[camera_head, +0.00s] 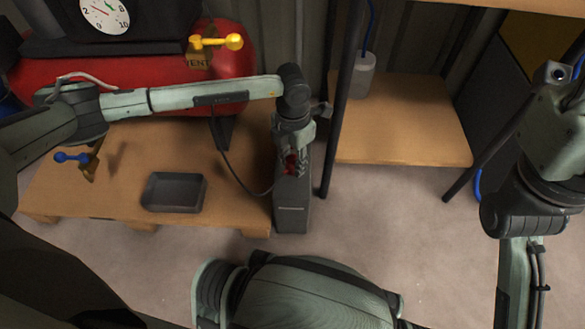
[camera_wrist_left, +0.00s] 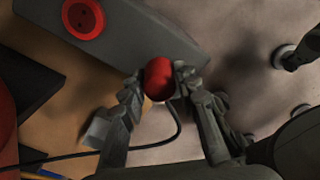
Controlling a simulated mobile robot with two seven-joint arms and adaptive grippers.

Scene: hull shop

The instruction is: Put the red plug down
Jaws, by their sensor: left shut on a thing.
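My left gripper (camera_head: 291,167) is shut on the red plug (camera_wrist_left: 158,78), which shows as a round red end between the fingertips in the left wrist view. In the head view the fingers partly hide the plug (camera_head: 290,163). A grey upright box (camera_head: 292,212) stands at the right end of the wooden bench, below and behind the gripper. In the left wrist view the grey box (camera_wrist_left: 150,35) has a round red socket (camera_wrist_left: 83,17) on its face, apart from the plug. A dark cable (camera_head: 240,181) hangs in a loop near the gripper. My right gripper is not in view.
A dark tray (camera_head: 174,207) lies on the wooden bench (camera_head: 105,200). A red tank (camera_head: 140,75) with a yellow valve handle (camera_head: 217,42) and a gauge (camera_head: 105,14) is behind. A blue-handled valve (camera_head: 75,158) is at the left. A dark post (camera_head: 343,110) stands close right of the gripper.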

